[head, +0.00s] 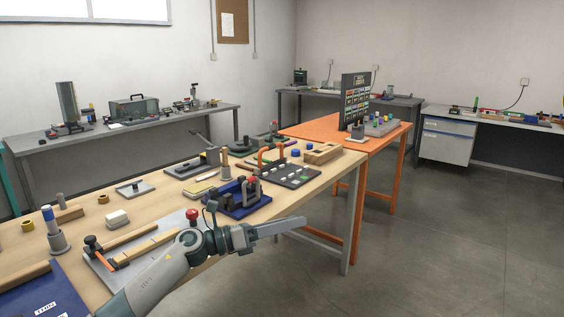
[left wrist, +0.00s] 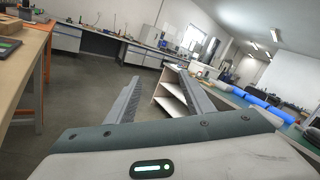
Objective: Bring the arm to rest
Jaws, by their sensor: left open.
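My left arm comes in from the bottom of the head view, and its gripper (head: 292,226) points right past the front edge of the wooden workbench (head: 120,178). In the left wrist view the two fingers of this gripper (left wrist: 152,90) are apart with nothing between them. Beyond them are floor and distant furniture. The gripper is clear of the bench items. My right gripper is in neither view.
The bench holds a blue fixture (head: 237,198), a dark panel (head: 290,174), a white block (head: 117,218) and a blue-topped peg (head: 55,232). An orange table (head: 330,130) with an upright board (head: 354,100) stands beyond. The grey floor (head: 450,230) at right is clear.

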